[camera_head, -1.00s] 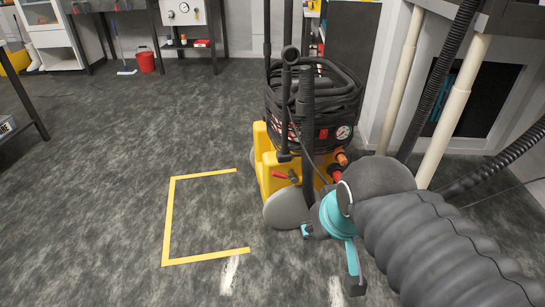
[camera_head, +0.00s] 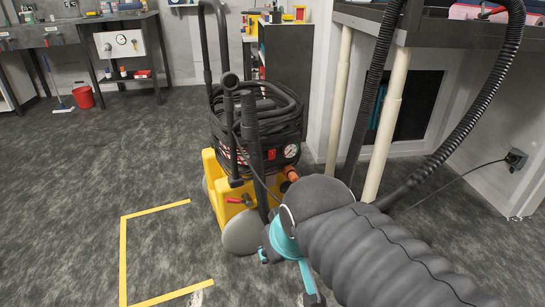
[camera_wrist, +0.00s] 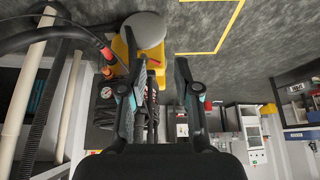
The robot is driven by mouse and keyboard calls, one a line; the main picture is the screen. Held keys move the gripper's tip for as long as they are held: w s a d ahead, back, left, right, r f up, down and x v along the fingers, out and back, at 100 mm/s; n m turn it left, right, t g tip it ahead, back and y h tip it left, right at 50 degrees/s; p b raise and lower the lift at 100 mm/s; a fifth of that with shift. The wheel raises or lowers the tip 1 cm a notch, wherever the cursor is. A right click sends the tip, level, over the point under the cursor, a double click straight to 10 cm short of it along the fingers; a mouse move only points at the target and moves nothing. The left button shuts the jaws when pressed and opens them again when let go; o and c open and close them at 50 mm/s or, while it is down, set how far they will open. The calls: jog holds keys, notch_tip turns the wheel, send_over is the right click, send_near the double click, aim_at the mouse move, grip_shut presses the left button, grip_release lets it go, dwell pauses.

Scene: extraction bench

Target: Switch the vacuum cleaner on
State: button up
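The vacuum cleaner (camera_head: 228,201) stands upright on the floor with a yellow base, grey wheels and a black coiled hose. A small red square (camera_head: 271,154), perhaps its switch, and a round gauge (camera_head: 291,151) are on its front right side. My gripper (camera_head: 290,275) is in front of the cleaner and to its right, apart from the red square; my arm covers part of the base. In the wrist view my gripper (camera_wrist: 155,52) is open with nothing between its fingers. The cleaner's yellow base (camera_wrist: 122,50) shows upside down there, partly behind the left finger.
A bench on pale legs (camera_head: 388,120) stands close on the right, with a black ribbed hose (camera_head: 490,85) hanging beside it. A cable runs to a wall socket (camera_head: 515,158). Yellow floor tape (camera_head: 123,255) lies at left on clear floor. A red bucket (camera_head: 83,97) stands far back.

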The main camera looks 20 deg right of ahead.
grip_shut()
dwell(1.0)
